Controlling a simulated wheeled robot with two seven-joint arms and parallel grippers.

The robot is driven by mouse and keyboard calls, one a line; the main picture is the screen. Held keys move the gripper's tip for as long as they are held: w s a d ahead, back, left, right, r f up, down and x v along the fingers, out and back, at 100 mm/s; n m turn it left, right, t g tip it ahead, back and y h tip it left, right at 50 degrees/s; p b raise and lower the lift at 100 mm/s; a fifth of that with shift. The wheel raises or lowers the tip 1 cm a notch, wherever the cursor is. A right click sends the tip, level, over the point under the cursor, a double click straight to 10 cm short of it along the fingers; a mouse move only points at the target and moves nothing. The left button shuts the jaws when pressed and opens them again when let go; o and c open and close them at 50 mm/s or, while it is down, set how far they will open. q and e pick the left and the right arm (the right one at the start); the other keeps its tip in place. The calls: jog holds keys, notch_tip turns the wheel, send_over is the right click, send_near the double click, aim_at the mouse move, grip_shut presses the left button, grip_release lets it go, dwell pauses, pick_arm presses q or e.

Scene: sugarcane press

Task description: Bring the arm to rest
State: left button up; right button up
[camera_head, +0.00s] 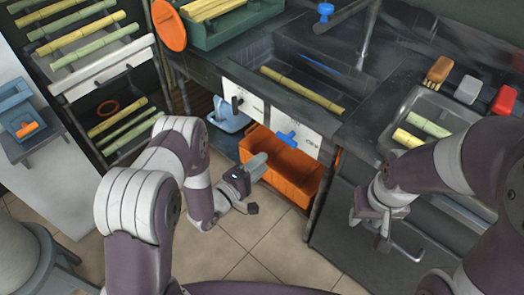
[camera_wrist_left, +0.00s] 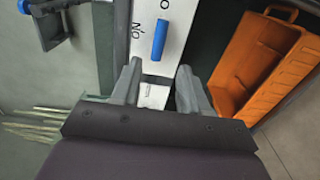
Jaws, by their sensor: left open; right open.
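My left gripper (camera_head: 256,186) is open and empty in front of the orange crate (camera_head: 283,170), above the tiled floor. In the left wrist view its two fingers (camera_wrist_left: 160,72) are spread, with nothing between them; a white panel with a blue handle (camera_wrist_left: 159,40) lies beyond, and the orange crate (camera_wrist_left: 265,62) is to the right. My right gripper (camera_head: 371,222) is open near the front of the dark counter, below the metal tray (camera_head: 448,107). It appears empty, though its fingertips are small in the picture.
A cane piece (camera_head: 302,90) lies in the dark trough. Short cane pieces (camera_head: 428,125) lie in the metal tray. A rack with several canes (camera_head: 80,45) stands at left. A blue container (camera_head: 229,117) sits beside the crate. Floor tiles (camera_head: 285,255) are clear between my arms.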

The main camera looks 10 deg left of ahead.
pick_arm(q)
jog(key=s+a+f+m+g+y, duration=0.2)
jog(key=a+f+m+g+y, duration=0.1)
jog(key=f+m+g, duration=0.15)
jog(key=s+a+f+m+g+y, duration=0.3)
jog(key=f+y, duration=0.1)
jog(key=f, duration=0.2)
jog(key=s+a+r+m+g+y, duration=0.4)
jog(key=s+a+r+g, duration=0.2)
jog(key=s+r, duration=0.35)
jog(key=s+r+g, duration=0.2)
jog(key=s+r, duration=0.4)
jog(key=r, duration=0.2)
notch_tip(320, 180, up, 21)
jog(key=w+t+p, duration=0.1)
jog(key=t+p, duration=0.1)
jog(key=p, duration=1.4)
jog(key=shift+w+d+p, duration=0.2)
jog(key=shift+w+p, duration=0.2)
